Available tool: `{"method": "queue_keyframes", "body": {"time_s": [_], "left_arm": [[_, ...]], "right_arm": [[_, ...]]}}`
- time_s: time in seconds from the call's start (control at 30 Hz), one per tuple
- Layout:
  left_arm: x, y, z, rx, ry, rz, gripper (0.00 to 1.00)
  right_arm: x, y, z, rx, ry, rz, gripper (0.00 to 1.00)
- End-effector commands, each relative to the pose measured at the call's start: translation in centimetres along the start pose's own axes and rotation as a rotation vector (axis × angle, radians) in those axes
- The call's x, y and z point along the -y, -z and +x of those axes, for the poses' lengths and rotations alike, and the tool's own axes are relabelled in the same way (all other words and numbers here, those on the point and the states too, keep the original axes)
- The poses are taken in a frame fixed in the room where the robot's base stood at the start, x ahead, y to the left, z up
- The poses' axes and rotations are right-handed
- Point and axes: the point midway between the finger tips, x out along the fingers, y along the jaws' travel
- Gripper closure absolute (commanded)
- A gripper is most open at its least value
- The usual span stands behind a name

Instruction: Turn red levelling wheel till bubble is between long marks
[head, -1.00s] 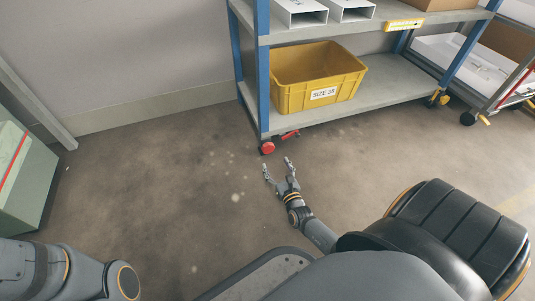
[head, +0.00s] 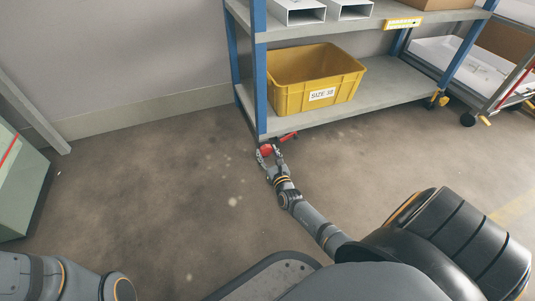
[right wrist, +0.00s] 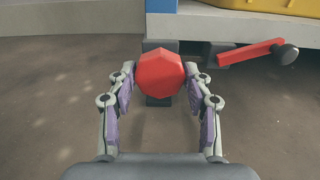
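The red levelling wheel (right wrist: 160,78) is a faceted knob under the front left corner of the shelf rack; in the head view it shows partly behind my fingers (head: 266,149). My right gripper (right wrist: 161,84) is open, its two fingers on either side of the wheel with a small gap visible at each; it also shows at the rack's foot in the head view (head: 267,155). The yellow level (head: 403,23) sits on the upper shelf's front edge; its bubble and marks are too small to read. My left gripper is out of view.
A red lever (right wrist: 249,53) with a dark knob sticks out right of the wheel. A yellow bin (head: 315,80) labelled SIZE 38 stands on the lower shelf (head: 390,90). White boxes (head: 300,12) lie above. The floor in front is clear.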

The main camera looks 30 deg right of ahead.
Motion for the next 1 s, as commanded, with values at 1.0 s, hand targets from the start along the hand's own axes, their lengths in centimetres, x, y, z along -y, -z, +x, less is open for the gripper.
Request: {"method": "queue_keyframes", "body": {"time_s": [1.0], "left_arm": [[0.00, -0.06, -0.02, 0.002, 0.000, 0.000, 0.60]], "right_arm": [[-0.01, 0.06, -0.04, -0.001, 0.000, 0.479, 0.81]]}}
